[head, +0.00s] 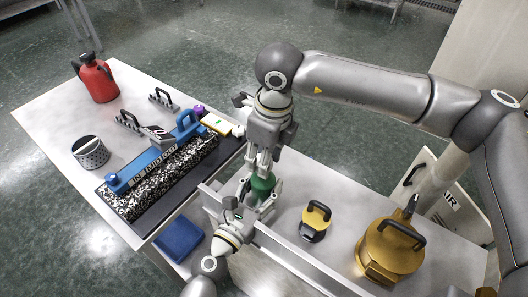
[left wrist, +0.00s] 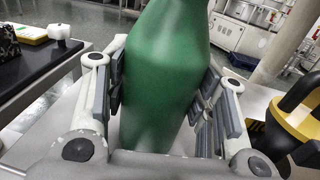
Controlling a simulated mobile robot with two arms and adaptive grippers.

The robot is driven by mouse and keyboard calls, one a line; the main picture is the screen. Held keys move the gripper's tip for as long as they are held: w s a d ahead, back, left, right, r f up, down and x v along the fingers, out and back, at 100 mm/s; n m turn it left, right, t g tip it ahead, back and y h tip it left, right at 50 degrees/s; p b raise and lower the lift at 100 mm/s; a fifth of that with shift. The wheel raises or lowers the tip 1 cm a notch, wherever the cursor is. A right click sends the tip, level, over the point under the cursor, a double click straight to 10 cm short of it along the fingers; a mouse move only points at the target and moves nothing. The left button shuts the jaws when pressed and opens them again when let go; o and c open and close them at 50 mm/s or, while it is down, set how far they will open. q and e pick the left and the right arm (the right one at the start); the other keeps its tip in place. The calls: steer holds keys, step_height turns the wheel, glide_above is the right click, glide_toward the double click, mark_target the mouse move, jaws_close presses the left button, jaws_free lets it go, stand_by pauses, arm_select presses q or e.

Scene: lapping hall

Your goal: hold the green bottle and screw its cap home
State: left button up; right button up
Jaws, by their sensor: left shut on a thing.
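The green bottle (head: 263,184) stands upright by the low rail in the middle of the head view. It fills the middle of the left wrist view (left wrist: 165,75), where its top is cut off. My left gripper (head: 257,197) is shut on the bottle, with a padded finger on each side of its body. My right gripper (head: 263,160) points down from above, right over the bottle's top. Its fingers are small and partly hidden there, so I cannot tell whether they are open or shut. The cap cannot be made out in either view.
A black-and-yellow handled tool (head: 314,221) and a large brass-coloured handled weight (head: 390,250) stand to the right. A metal rail (head: 290,258) runs close by the bottle. The left table holds a blue-and-speckled block (head: 160,172), a red can (head: 98,80) and a perforated cup (head: 90,152).

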steer(key=shift+f, duration=0.55)
stand_by(0.4)
steer(key=m, duration=0.7)
steer(key=shift+t+h, duration=0.3)
steer(key=m, duration=0.4)
steer(key=shift+a+m+h, duration=0.1)
steer(key=shift+m+h, duration=0.2)
steer(key=shift+m, duration=0.1)
steer(key=m, duration=0.3)
steer(key=m+h, duration=0.1)
steer(key=m, duration=0.6)
steer(key=shift+a, duration=0.1)
steer(key=m, duration=0.3)
steer(key=shift+m, duration=0.3)
steer(key=m+g, duration=0.1)
steer(key=m, duration=0.3)
steer(key=shift+w, duration=0.1)
